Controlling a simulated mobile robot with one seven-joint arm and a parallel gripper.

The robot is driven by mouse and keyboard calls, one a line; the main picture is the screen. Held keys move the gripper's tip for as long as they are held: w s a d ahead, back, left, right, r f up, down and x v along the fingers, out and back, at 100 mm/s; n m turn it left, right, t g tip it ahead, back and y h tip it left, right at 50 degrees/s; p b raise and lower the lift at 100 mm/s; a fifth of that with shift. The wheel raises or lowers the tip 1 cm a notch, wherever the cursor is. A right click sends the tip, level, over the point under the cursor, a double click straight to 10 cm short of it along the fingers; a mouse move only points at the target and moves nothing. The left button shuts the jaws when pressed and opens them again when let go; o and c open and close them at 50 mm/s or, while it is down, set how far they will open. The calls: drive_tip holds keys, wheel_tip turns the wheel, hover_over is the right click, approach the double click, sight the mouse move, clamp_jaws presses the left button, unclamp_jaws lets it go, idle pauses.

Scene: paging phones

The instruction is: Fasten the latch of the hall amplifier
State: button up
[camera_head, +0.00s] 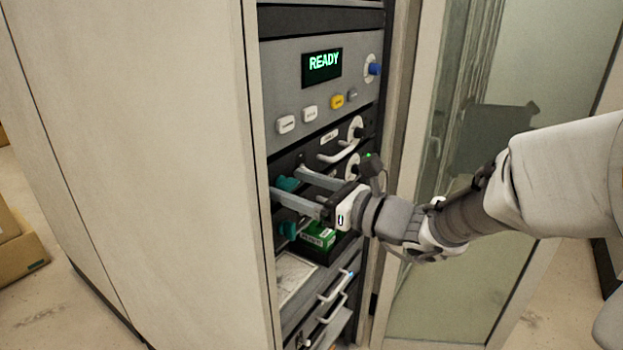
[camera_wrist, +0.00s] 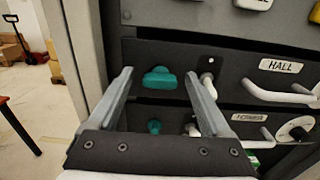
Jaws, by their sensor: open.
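The hall amplifier (camera_wrist: 270,108) is a dark rack unit with a white "HALL" label and a white handle, in the wrist view; it also shows in the head view (camera_head: 312,145). A teal latch knob (camera_wrist: 160,78) sits at its left end, wider than tall, near the rack's side post. A white lever on a dark plate (camera_wrist: 207,82) is to its right. My gripper (camera_wrist: 158,74) is open, its fingers either side of the teal knob in the picture; contact cannot be told. In the head view, my gripper (camera_head: 286,179) reaches in front of the rack's left edge and partly covers this area.
A second labelled unit (camera_wrist: 245,118) with its own teal knob (camera_wrist: 154,127) sits below. A green box (camera_head: 318,236) is under my gripper. A panel reading "READY" (camera_head: 322,66) is above. A glass door (camera_head: 455,280) stands open at right; a cabinet side (camera_head: 150,160) fills the left.

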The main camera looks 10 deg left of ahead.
clamp_jaws()
idle(0.4)
